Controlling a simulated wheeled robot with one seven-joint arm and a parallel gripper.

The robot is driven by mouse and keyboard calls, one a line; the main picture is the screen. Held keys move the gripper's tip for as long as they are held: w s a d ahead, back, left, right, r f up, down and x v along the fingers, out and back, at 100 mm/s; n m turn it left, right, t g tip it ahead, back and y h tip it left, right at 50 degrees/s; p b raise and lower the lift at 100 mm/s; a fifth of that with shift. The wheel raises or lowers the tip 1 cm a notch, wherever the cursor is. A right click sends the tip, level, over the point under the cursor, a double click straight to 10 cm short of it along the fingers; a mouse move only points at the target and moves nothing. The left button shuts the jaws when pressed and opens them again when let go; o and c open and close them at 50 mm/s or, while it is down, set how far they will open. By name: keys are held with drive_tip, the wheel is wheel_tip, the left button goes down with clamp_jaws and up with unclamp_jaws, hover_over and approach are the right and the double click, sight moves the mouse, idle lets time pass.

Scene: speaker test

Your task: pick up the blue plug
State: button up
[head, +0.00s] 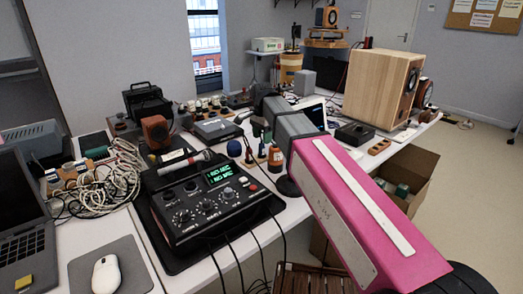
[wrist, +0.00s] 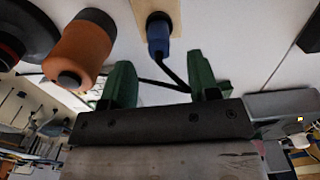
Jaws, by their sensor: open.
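The blue plug (wrist: 158,36) stands out from a light wooden block (wrist: 147,7) at the top middle of the wrist view. A dark cable runs from it towards the right finger. My gripper (wrist: 160,63) is open, with its two green fingers apart. The plug appears in the gap between the fingertips, slightly beyond them, and nothing is held. In the head view my pink arm reaches from the lower right towards the table's middle. The plug is too small or hidden there to make out surely.
An orange cylinder (wrist: 83,48) with a dark end is close beside the left finger. In the head view, a black mixer (head: 208,205) with a microphone (head: 187,162) stands left of my arm. Tangled pale cables (head: 118,175) lie farther left. A wooden speaker (head: 378,88) stands behind.

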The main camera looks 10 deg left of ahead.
sight(262, 149)
drive_tip(key=shift+s+a+f, duration=0.1)
drive_tip(key=shift+s+f, duration=0.05)
drive_tip(key=shift+f, duration=2.9)
drive_tip(key=c, duration=1)
